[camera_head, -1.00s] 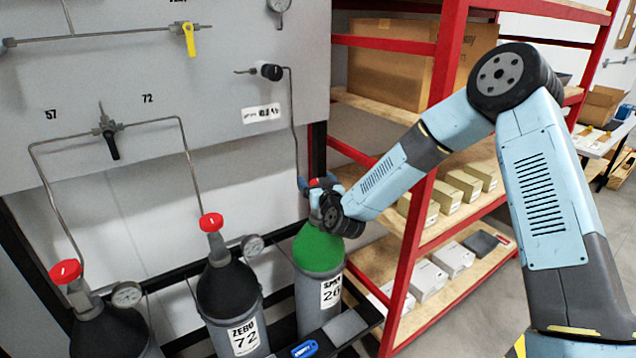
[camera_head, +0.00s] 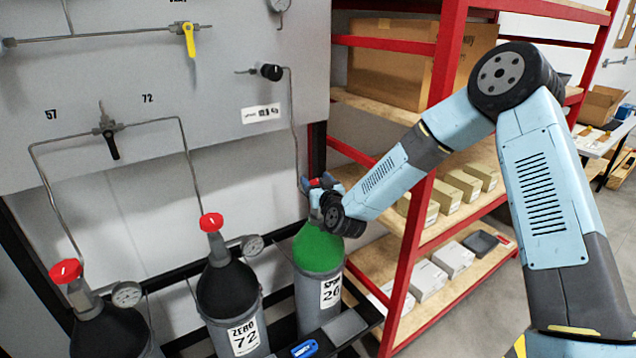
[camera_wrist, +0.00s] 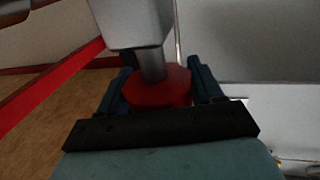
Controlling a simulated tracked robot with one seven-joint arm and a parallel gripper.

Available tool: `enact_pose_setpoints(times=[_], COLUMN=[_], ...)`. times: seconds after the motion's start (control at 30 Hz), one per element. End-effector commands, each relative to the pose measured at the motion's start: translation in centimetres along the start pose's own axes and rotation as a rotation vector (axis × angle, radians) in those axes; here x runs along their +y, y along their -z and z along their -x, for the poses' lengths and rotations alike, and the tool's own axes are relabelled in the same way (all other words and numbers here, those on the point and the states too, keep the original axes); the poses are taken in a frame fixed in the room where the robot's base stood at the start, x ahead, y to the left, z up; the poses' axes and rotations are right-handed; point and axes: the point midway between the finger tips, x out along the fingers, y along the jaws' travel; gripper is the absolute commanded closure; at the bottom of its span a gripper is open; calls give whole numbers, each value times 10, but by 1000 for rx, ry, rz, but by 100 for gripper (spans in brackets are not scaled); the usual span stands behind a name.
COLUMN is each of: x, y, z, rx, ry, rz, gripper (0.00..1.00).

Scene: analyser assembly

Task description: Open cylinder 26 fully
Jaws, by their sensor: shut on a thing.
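Cylinder 26 (camera_head: 319,254) has a green shoulder and a grey body with a label reading 26, and stands upright at the right end of the cylinder row. My gripper (camera_head: 318,184) is at its top, shut on the red valve knob (camera_wrist: 158,87). In the wrist view the two blue-grey fingers stand on either side of the knob, with a metal stem above it. In the head view my gripper and wrist hide most of the knob. How far the valve is turned cannot be seen.
Cylinder 72 (camera_head: 228,298), with a red knob and gauge, stands to the left, and another dark cylinder (camera_head: 105,332) further left. A grey panel (camera_head: 230,90) with tubing is behind. A red-framed shelf (camera_head: 420,220) with boxes is close on the right.

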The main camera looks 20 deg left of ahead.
Motion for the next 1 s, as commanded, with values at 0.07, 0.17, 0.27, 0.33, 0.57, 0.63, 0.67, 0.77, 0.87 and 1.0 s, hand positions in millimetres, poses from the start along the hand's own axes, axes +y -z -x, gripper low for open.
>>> enact_pose_setpoints(times=[0.07,0.17,0.27,0.33,0.57,0.63,0.67,0.77,0.87,1.0], x=[1,1,0,0,-4,-4,-4,-6,-7,-9], y=[1,1,1,1,1,1,1,1,1,1], z=[-1,-2,-2,-2,-2,-1,-1,-1,0,0], rx=[2,2,3,3,3,3,3,3,3,2], ry=[16,53,108,153,320,368,387,451,506,570], rz=[1,2,3,3,3,3,2,2,2,2], gripper=[65,65,65,65,65,65,65,65,65,65])
